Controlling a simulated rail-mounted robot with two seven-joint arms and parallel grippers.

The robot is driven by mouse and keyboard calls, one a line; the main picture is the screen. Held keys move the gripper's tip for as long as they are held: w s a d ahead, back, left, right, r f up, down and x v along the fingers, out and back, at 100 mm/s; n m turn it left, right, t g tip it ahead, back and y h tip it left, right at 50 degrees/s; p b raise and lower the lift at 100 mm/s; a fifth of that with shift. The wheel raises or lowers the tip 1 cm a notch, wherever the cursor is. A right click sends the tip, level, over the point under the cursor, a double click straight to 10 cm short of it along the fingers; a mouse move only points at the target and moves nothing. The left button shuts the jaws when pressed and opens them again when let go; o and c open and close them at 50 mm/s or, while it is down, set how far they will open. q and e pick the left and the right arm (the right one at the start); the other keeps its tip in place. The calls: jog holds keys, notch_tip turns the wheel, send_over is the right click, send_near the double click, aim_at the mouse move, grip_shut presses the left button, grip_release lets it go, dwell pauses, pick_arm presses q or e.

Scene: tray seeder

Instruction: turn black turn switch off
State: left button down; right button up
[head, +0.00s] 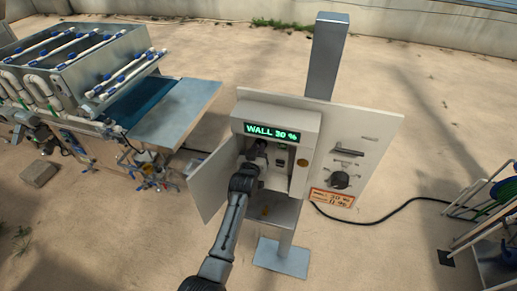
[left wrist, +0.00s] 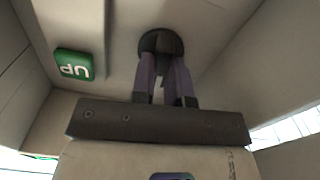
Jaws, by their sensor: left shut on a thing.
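The control box (head: 309,122) stands open on a post, with a lit green display reading "WALL 30 %". My left gripper (head: 257,153) reaches into the box on its left side. In the left wrist view my left gripper (left wrist: 163,60) is shut on a round black turn switch (left wrist: 160,39) on the inner panel. The fingers cover much of the switch, so its setting cannot be read. My right gripper is in neither view.
A green button marked "UP" (left wrist: 74,65) sits beside the switch. The box door (head: 208,182) hangs open at left. A side panel carries a black rotary handle (head: 340,180) and an orange label (head: 332,198). A metal machine (head: 75,65) stands at left.

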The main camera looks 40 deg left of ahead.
pick_arm(q)
jog(key=n+p, duration=0.2)
jog(key=n, duration=0.8)
jog(key=shift+a+f, duration=0.1)
jog(key=shift+a, duration=0.05)
jog(key=shift+n, duration=0.4)
jog(key=shift+s, duration=0.1)
jog(key=c, duration=1.1)
grip_release()
